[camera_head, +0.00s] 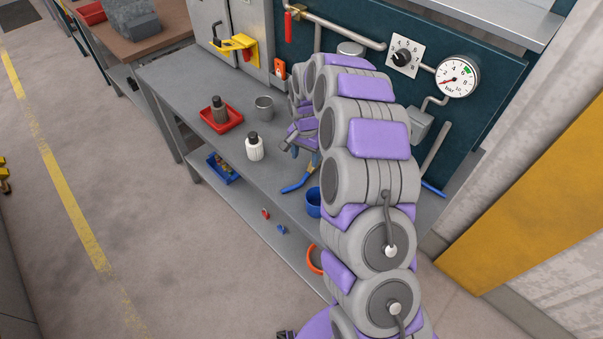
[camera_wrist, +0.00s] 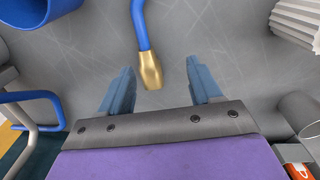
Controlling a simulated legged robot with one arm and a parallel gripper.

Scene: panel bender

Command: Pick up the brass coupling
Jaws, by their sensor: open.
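The brass coupling (camera_wrist: 150,70) is a short gold-coloured piece on the end of a blue hose (camera_wrist: 140,22) in the wrist view. It appears between and beyond the tips of my open gripper (camera_wrist: 159,68), nearer the left finger, with nothing held. Its height gap to the fingers is hard to judge. In the head view, the blue hose (camera_head: 296,187) lies on the grey bench with its small brass end partly hidden near my arm. My gripper (camera_head: 300,142) is above the bench there, partly covered by my arm.
A white bottle (camera_head: 254,147), a metal cup (camera_head: 263,107) and a red tray (camera_head: 221,122) with a dark bottle stand left of my gripper. A blue cup (camera_head: 314,202) stands close by the hose. A wall panel with a gauge (camera_head: 457,78) rises behind.

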